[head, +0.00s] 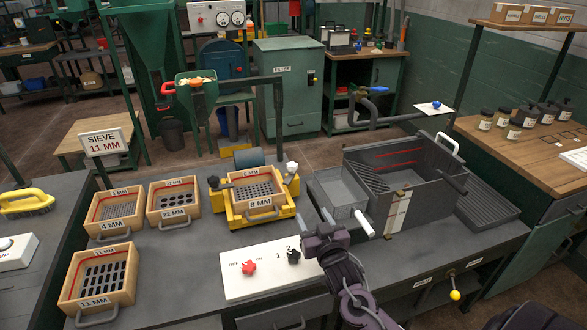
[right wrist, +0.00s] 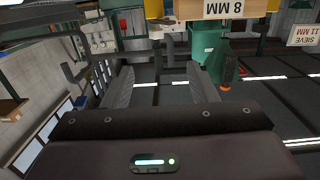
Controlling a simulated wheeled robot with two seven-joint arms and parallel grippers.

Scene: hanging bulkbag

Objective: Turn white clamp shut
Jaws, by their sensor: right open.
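The white clamp (head: 292,168) is a small pale knob at the right back corner of the yellow sieve shaker (head: 236,219). A dark clamp (head: 213,182) sits on the shaker's left side. The 8 MM sieve (head: 255,188) is seated in the shaker; its label shows upside down in the right wrist view (right wrist: 230,9). My right gripper (head: 328,219) is in front and to the right of the shaker, apart from the white clamp. Its fingers (right wrist: 160,78) are spread with nothing between them. I cannot make out the white clamp in the right wrist view.
A white switch panel (head: 270,268) with red and black knobs lies in front of the shaker. Spare sieves (head: 98,275) stand to the left. A grey box with a tray (head: 400,190) stands close on the right. A curved pipe (head: 235,80) rises behind the shaker.

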